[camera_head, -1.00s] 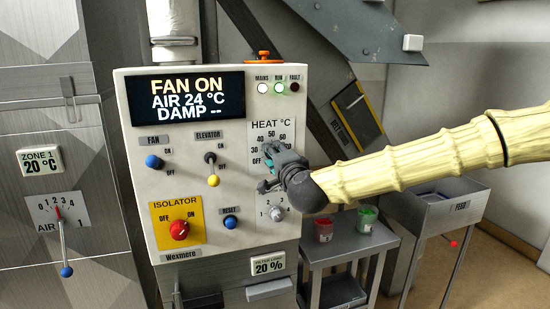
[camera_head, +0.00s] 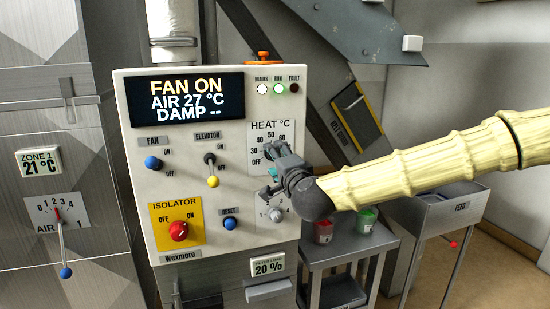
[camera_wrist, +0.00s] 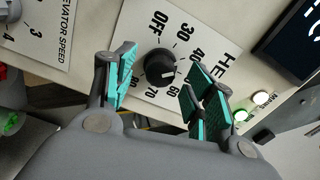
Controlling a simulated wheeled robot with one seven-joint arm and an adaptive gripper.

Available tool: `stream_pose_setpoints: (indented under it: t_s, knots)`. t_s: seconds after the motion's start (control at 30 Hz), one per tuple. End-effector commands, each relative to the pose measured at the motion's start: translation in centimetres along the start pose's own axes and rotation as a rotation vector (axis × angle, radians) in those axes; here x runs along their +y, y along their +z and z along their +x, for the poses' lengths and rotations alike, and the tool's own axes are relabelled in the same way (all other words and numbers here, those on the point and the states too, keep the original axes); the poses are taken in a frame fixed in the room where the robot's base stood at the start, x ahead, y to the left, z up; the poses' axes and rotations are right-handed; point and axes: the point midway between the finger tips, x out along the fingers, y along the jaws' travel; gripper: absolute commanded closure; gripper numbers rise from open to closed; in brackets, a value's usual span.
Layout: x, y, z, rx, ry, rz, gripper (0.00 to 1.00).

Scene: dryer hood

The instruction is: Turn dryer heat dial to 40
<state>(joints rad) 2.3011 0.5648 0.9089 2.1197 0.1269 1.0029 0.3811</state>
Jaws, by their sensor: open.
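The heat dial (camera_wrist: 160,66) is a round black knob on a white scale plate, seen in the wrist view. A pale mark on it points to the lower right, roughly between the hidden 50 and the 60; the exact reading is unclear. The HEAT °C plate (camera_head: 286,128) shows in the head view, where my gripper hides the knob. My gripper (camera_head: 271,170) is open in front of the panel. In the wrist view its teal-padded fingers (camera_wrist: 160,82) stand either side of the dial, apart from it, with nothing held.
The display (camera_head: 186,99) reads FAN ON, AIR 27 °C. Below my gripper is the elevator speed knob (camera_head: 274,214). The elevator switch (camera_head: 211,170), fan switch (camera_head: 153,162), reset (camera_head: 230,222) and red isolator (camera_head: 179,231) are to the left. A side table (camera_head: 345,246) stands right of the panel.

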Motion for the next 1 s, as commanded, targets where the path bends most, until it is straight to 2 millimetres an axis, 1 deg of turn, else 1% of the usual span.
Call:
stream_pose_setpoints:
  t_s: [0.03,0.1,0.3,0.5,0.7,1.0]
  knots:
    - [-0.1,0.0,-1.0,-0.001,0.0,0.0,0.46]
    - [0.0,0.0,-2.3,-0.001,0.0,0.0,0.46]
    - [0.0,0.0,-5.9,-0.001,0.001,0.0,0.46]
    - [0.1,0.0,-8.5,0.0,0.001,0.0,0.46]
    - [0.1,-0.1,-9.5,0.001,0.001,0.0,0.46]
    - [0.1,0.0,-9.5,0.0,0.002,0.0,0.46]
